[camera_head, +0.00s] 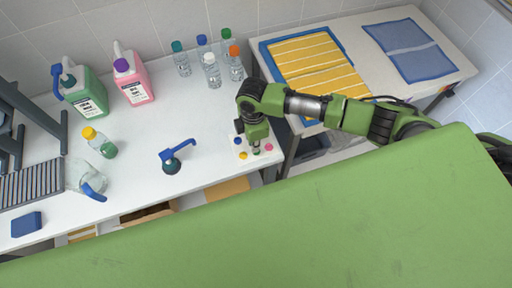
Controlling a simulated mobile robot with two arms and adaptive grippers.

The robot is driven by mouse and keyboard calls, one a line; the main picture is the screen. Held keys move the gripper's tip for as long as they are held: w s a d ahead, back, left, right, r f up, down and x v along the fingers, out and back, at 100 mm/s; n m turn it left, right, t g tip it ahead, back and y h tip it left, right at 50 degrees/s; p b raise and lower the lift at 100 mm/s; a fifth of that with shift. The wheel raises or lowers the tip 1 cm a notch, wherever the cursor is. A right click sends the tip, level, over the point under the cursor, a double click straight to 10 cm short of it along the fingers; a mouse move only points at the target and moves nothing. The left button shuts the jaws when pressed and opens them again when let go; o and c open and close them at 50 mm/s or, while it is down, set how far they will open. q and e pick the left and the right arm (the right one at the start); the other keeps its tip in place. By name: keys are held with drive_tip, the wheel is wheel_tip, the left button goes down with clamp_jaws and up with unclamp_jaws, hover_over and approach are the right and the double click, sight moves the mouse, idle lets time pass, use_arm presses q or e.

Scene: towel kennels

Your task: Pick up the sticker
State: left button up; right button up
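A small white sheet (241,149) lies near the front right corner of the white counter. Round stickers show on it: a blue one (237,141), a yellow one (243,156) and a pinkish-red one (268,147). My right gripper (256,149) comes in from the right and points down over the sheet, among the stickers. It hides part of the sheet. Its fingertips are too small to tell whether they are open, or whether they touch a sticker. My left gripper is not in view.
Several capped bottles (211,72) stand behind the gripper. A green jug (86,95) and a pink jug (134,84) stand at the back left. A blue-handled tool (174,160) lies left of the sheet. A second table (366,60) holds folded towels.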

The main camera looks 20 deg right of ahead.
drive_tip(key=shift+f, duration=1.05)
clamp_jaws()
drive_tip(key=shift+r, duration=0.4)
wheel_tip(320, 180, up, 2)
drive_tip(key=shift+w+r, duration=0.1)
drive_tip(key=shift+r, duration=0.1)
drive_tip(key=s+a+r+p, duration=0.2)
drive_tip(key=s+a+r, duration=0.1)
drive_tip(key=s+r, duration=1)
drive_tip(key=shift+s+a+r, duration=0.3)
drive_tip(key=shift+a+r, duration=0.1)
